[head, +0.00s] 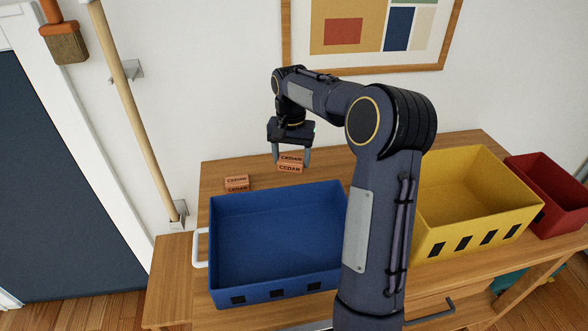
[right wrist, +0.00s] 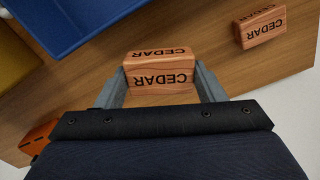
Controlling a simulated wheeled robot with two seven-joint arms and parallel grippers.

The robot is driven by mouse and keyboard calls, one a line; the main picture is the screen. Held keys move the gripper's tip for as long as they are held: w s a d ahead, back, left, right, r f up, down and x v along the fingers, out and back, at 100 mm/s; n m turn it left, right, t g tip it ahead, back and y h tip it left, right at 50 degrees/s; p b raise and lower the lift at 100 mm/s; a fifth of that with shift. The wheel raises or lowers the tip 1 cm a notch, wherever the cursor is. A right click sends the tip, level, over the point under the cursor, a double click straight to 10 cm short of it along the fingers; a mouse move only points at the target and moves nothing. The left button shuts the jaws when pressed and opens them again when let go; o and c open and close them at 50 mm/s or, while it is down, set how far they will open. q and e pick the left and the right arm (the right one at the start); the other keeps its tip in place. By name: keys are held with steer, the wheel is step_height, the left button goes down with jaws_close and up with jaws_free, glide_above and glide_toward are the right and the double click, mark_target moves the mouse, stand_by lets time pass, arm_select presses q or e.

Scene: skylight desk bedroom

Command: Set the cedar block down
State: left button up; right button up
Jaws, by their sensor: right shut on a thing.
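A reddish-brown cedar block (head: 290,168) with black CEDAR lettering is between the fingers of my right gripper (head: 291,159), behind the blue bin. The right wrist view shows this block (right wrist: 160,78) gripped at both ends by the two grey fingers (right wrist: 162,84). It is low over the wooden table; I cannot tell whether its underside touches the wood. A second cedar block (head: 236,184) rests on the table to the left, apart from the held one; it also shows in the right wrist view (right wrist: 262,27). My left gripper is not in view.
An open blue bin (head: 275,283) stands in front of the held block. A yellow bin (head: 480,237) and a red bin (head: 563,212) stand to the right. The wooden table (head: 225,170) has bare room around both blocks. A pole (head: 125,90) stands at left.

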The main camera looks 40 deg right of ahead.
glide_above(292, 180)
steer(key=f, duration=0.5)
steer(key=shift+s+a, duration=0.2)
steer(key=shift+w+d+f, duration=0.1)
steer(key=shift+f, duration=0.8)
steer(key=shift+w+d+f, duration=0.1)
steer(key=shift+f, duration=0.8)
steer(key=shift+f, duration=0.1)
steer(key=shift+f, duration=0.1)
steer(key=o, duration=0.9)
steer(key=shift+o, duration=0.2)
step_height(292, 180, up, 8)
